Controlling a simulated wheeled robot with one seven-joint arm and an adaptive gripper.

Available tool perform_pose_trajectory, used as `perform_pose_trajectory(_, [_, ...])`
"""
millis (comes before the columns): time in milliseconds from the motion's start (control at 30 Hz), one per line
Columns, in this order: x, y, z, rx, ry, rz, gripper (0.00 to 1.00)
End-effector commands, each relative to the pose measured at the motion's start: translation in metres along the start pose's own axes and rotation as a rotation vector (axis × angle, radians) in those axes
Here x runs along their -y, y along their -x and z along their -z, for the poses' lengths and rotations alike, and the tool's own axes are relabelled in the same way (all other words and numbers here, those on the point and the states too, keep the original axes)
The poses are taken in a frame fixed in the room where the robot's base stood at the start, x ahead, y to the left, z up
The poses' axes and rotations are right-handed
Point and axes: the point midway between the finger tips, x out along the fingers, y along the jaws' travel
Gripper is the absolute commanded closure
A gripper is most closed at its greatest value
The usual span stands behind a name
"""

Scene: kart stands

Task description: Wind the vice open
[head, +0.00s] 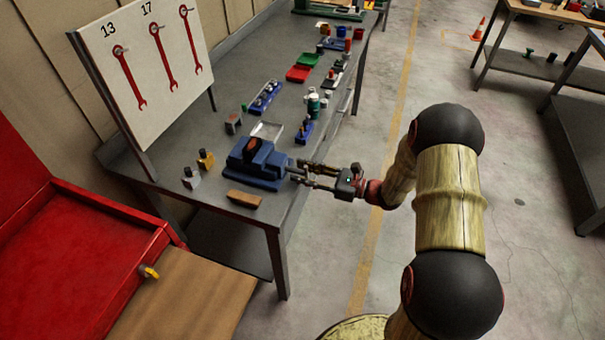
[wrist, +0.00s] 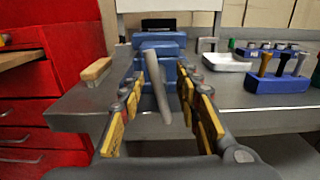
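The blue vice (head: 262,178) stands at the near edge of the grey workbench, and its blue body (wrist: 160,38) is straight ahead in the wrist view. Its grey handle bar (wrist: 157,88) hangs in front, slightly tilted from upright. My gripper (head: 298,172) is at the vice's handle end, off the bench edge. In the wrist view my gripper (wrist: 162,80) is open, with one finger on each side of the bar. Gaps show between bar and fingers, so it does not look gripped. The jaw gap is hard to make out.
A wooden-backed brush (head: 244,198) lies beside the vice. A blue holder with tools (wrist: 275,75) and a white tray (wrist: 228,62) are to the right in the wrist view. A red cabinet (head: 90,235) stands at left. A board with red spanners (head: 145,70) stands behind.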

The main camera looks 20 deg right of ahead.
Motion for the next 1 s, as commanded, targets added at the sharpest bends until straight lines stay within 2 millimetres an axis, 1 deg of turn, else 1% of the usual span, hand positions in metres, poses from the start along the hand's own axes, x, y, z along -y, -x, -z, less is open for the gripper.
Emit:
perform_pose_trajectory(267, [0.0000, -0.0011, -0.0003, 0.000, 0.000, 0.000, 0.68])
perform_pose_trajectory(800, [-0.0001, -0.0009, 0.0000, -0.001, 0.000, 0.000, 0.99])
perform_pose_trajectory(833, [-0.0001, -0.0009, 0.0000, -0.001, 0.000, 0.000, 1.00])
perform_pose_trajectory(1000, [0.0000, -0.0009, 0.0001, -0.001, 0.000, 0.000, 1.00])
